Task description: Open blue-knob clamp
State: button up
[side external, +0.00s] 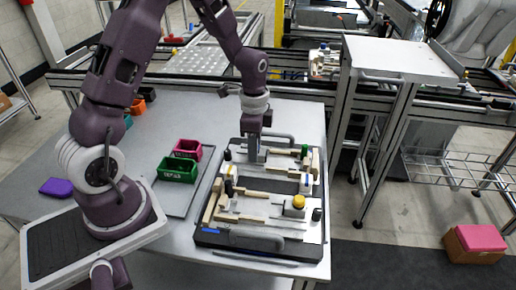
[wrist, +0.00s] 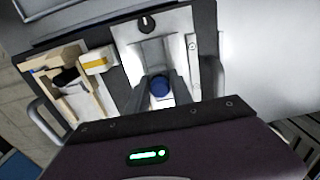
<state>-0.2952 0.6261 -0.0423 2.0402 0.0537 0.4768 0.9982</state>
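The blue knob (wrist: 160,87) of the clamp shows in the wrist view, just in front of the gripper body and near the middle. Grey parts flank it on both sides, and I cannot tell whether my fingers touch it. In the side view my gripper (side external: 255,150) points down at the far edge of the pallet fixture (side external: 215,238), low over the board. The blue knob is not clearly visible there, with the gripper over that area. The gap between my fingertips is too small to judge.
On the fixture stand a yellow knob (side external: 299,202), a green knob (side external: 304,150), a black knob (side external: 228,155) and several wooden blocks. A green bin (side external: 177,171) and a red bin (side external: 188,149) stand left of it. The table between the bins and the back edge is mostly clear.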

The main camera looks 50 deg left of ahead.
grip_shut()
jog(key=shift+s+a, duration=1.05)
jog(key=shift+a, duration=0.05)
jog(key=o, duration=0.6)
grip_release()
notch_tip(320, 180, up, 8)
